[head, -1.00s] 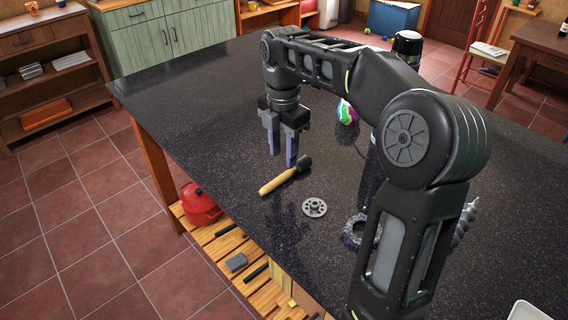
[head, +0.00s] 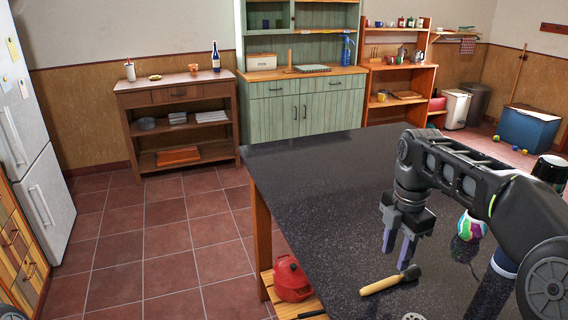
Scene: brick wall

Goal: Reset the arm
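My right arm reaches in from the right over the dark speckled table (head: 310,165). My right gripper (head: 398,254) points down with its two purple-grey fingers apart and nothing between them. It hangs above the table, close to a wooden-handled tool with a dark head (head: 390,281). I cannot tell the exact height above the table. My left gripper is not in view; only a small dark piece shows at the bottom left corner.
A colourful ball-like object (head: 469,226) lies beyond my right arm. A red can (head: 291,279) sits on the table's lower shelf. A brown side table (head: 180,115), a green cabinet (head: 305,105) and a fridge (head: 30,140) stand behind. The tiled floor on the left is clear.

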